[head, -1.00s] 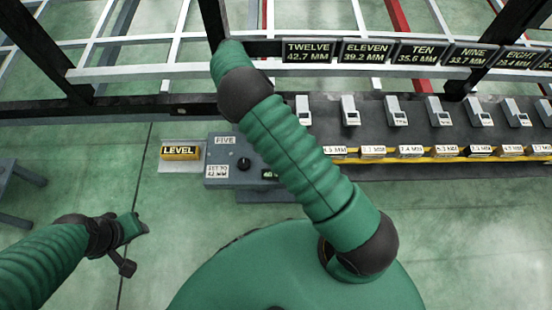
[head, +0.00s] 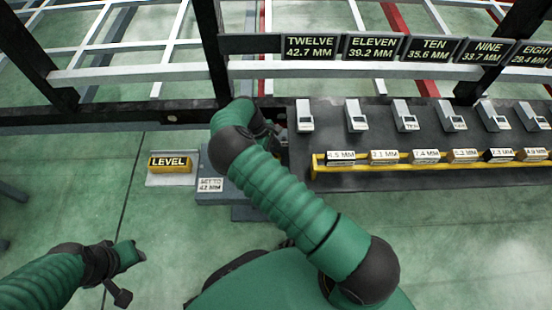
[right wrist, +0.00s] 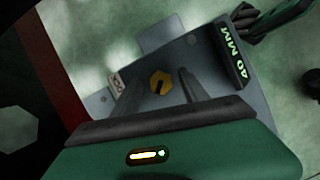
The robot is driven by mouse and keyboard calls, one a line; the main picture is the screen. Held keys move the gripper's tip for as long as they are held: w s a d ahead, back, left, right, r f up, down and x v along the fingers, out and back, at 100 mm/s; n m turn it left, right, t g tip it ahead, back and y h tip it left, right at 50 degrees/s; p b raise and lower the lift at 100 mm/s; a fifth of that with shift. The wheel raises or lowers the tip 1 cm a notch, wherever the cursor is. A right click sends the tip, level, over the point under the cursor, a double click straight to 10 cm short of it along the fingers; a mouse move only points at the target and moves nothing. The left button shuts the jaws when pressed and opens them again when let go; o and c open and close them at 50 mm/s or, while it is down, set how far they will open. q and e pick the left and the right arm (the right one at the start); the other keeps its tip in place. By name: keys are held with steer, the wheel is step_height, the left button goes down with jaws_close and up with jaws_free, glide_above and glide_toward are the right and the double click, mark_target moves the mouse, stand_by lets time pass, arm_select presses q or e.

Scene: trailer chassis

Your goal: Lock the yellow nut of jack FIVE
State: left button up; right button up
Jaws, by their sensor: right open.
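In the right wrist view the yellow nut (right wrist: 159,82), a hexagon with a dark slot, sits on the grey face of the jack unit (right wrist: 205,75). My right gripper (right wrist: 160,77) is open, its two fingers on either side of the nut in the picture; contact cannot be told. A display (right wrist: 233,48) beside it reads 40 MM. In the head view my right arm covers most of the jack unit (head: 228,190), whose label (head: 210,184) appears to read SET TO 42 MM. My left gripper (head: 122,270) hangs at lower left, clear of the unit; its jaw opening is unclear.
A yellow LEVEL block (head: 169,163) sits on a plate left of the unit. To the right, a dark bench (head: 400,185) carries several grey gauges and a yellow rail (head: 400,157) with marked blocks. A black chassis beam (head: 100,118) runs behind. The floor is clear at left.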

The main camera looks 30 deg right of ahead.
steer(key=shift+s+d+f, duration=0.1)
steer(key=shift+f, duration=0.25)
jaws_close()
steer(key=shift+r, duration=0.1)
